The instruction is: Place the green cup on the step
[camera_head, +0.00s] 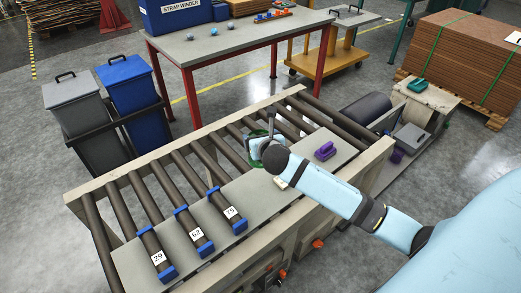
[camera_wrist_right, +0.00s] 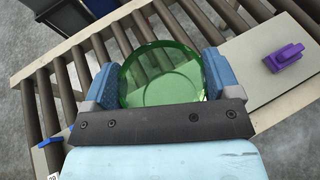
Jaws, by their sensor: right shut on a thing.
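The green cup (camera_wrist_right: 165,90) is see-through and round, and it sits between the two blue fingers of my right gripper (camera_wrist_right: 160,76) in the wrist view. The gripper is shut on it. In the head view the cup (camera_head: 257,163) is mostly hidden behind my right wrist, with only green edges showing. It is over the roller conveyor (camera_head: 215,150), by the grey plate (camera_head: 265,195) along its near side. I cannot tell its exact height, or which surface is the step. My left gripper is not in view.
A purple object (camera_head: 325,151) lies on the grey plate, right of my gripper. Blue-ended blocks marked 29 (camera_head: 158,258), 62 (camera_head: 196,233) and 75 (camera_head: 231,212) lie to the left. A red-legged table (camera_head: 225,40) stands behind. A beige block (camera_head: 428,95) stands at right.

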